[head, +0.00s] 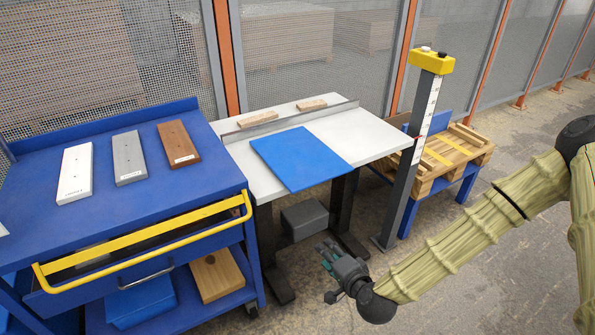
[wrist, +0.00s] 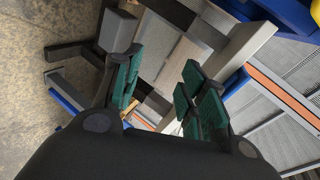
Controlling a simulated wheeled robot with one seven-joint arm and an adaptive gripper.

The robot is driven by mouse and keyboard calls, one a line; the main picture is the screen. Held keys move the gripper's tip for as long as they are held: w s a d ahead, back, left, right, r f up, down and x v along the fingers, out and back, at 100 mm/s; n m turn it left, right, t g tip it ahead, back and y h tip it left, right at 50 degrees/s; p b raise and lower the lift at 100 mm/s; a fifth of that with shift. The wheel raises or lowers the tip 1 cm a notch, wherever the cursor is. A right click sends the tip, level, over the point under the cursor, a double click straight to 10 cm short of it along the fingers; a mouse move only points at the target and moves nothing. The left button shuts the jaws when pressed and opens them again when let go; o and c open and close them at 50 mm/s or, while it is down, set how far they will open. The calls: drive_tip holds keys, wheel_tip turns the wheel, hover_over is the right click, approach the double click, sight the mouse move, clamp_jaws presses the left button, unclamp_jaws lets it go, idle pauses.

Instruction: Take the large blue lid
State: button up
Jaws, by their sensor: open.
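A large flat blue panel (head: 300,158), which matches the large blue lid, lies on the white table (head: 372,138). Its front corner reaches the table's front edge. My gripper (head: 330,272) is open and empty in front of the table, lower than its top and apart from the panel. In the wrist view my gripper (wrist: 160,84) shows its two green-padded fingers spread, with nothing held between them.
A blue cart (head: 95,225) with a yellow handle (head: 140,238) stands at left, bearing white, grey and brown boards. A dark post (head: 412,165) with a yellow top stands by the table's right side. Beyond it is a pallet (head: 450,155).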

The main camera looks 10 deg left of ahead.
sight(330, 176)
drive_tip(key=w+d+r+m+t+b, duration=0.25)
drive_tip(key=w+r+m+t, duration=0.25)
drive_tip(key=w+r, duration=0.5)
drive_tip(key=shift+h, duration=0.3)
drive_tip(key=shift+r+b+x, duration=0.25)
drive_tip(key=shift+x, duration=1.5)
drive_tip(key=shift+r+b+x, duration=0.2)
drive_tip(key=shift+x, duration=1.55)
drive_tip(key=shift+r+b+x, duration=0.25)
drive_tip(key=shift+x, duration=1.5)
drive_tip(key=shift+a, duration=0.15)
clamp_jaws()
